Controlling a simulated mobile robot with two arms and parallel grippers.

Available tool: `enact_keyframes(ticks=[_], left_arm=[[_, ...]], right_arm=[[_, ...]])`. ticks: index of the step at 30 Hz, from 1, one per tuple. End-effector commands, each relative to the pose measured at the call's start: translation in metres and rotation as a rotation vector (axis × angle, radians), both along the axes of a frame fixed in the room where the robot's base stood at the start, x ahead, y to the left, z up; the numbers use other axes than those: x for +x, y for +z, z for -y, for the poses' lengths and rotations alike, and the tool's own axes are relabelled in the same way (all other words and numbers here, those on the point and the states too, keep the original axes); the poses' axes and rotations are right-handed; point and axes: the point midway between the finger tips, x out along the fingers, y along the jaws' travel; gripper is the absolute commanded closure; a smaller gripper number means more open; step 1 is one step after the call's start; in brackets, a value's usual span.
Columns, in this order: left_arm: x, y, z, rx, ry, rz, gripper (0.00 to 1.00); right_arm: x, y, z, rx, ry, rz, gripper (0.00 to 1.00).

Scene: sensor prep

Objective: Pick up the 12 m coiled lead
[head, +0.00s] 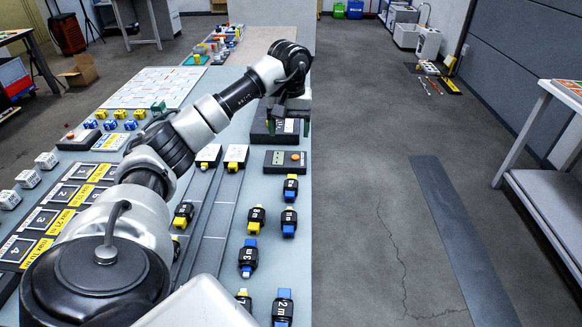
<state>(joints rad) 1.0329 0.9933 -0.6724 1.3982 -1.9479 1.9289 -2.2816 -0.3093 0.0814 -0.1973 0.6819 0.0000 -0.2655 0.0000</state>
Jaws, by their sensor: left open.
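Several black coiled leads with blue or yellow ends lie on the grey bench (292,258). One near lead (283,308) reads 2 m and another (248,258) reads 3 m. Others are a yellow-ended lead (255,218), a blue-ended lead (289,221) and a farther lead (290,187). I cannot make out a 12 m label on any of them. My left gripper (288,124) is open, pointing down at a dark box with a white label (259,128), well beyond the leads. I cannot tell whether it touches the box. My right gripper is not in view.
Numbered slots (62,193) lie left. My left arm hides the bench middle.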

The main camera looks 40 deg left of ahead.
Motion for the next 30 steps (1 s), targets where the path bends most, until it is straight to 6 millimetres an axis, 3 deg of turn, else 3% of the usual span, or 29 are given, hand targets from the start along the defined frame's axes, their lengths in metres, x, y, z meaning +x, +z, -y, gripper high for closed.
enact_keyframes(ticks=[9, 15, 30], left_arm=[[0.0, -0.053, 0.0, 0.0, 0.0, 0.0, 0.28], [0.0, -0.078, 0.0, 0.0, 0.0, 0.0, 0.28], [0.0, -0.133, 0.0, -0.001, 0.0, -0.001, 0.28]], right_arm=[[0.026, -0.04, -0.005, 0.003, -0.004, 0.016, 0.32], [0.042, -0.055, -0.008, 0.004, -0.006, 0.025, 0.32], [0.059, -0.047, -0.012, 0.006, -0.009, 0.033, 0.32]])
